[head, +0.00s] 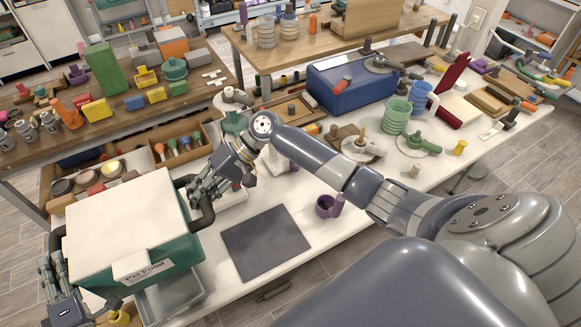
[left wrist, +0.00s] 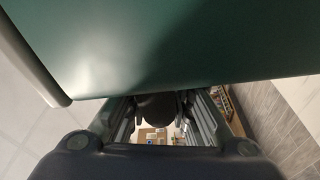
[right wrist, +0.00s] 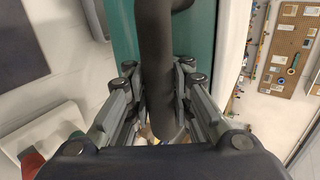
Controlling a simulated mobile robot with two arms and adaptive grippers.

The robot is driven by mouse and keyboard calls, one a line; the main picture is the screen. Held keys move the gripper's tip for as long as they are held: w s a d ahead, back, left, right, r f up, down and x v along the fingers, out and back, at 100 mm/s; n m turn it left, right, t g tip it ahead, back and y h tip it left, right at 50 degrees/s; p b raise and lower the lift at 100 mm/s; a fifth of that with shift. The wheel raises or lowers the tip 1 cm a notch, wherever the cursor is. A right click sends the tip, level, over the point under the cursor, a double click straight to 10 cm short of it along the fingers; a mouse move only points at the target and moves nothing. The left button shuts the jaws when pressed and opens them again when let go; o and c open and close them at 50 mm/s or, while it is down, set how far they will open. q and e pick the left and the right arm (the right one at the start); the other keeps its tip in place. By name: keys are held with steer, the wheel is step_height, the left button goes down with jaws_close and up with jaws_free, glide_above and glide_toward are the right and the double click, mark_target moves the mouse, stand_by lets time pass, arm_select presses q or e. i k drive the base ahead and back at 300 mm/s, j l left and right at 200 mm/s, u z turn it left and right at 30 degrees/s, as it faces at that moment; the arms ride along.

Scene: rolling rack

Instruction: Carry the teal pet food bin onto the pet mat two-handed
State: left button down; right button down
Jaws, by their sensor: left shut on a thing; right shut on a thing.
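The teal pet food bin (head: 175,258) has a cream lid, a "Pet Food" label and dark side handles; it is at the left of the head view, over the front-left of the white table. My left gripper (head: 52,280) is shut on its left handle; the left wrist view shows the fingers around this dark handle (left wrist: 157,106) under the teal wall. My right gripper (head: 203,190) is shut on the right handle (right wrist: 154,50). The dark grey pet mat (head: 265,243) lies flat and empty to the right of the bin.
A grey tray (head: 172,298) shows below the bin; whether they touch is unclear. A purple mug (head: 327,206) stands right of the mat. A wooden box of tools (head: 180,150) and a blue case (head: 345,90) stand farther back. Green stacked cups (head: 396,115) are right.

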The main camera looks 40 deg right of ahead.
mark_target(263, 234)
steer(key=k+l, duration=0.1)
steer(key=l, duration=0.9)
steer(key=k+l, duration=0.15)
steer(key=l, duration=0.3)
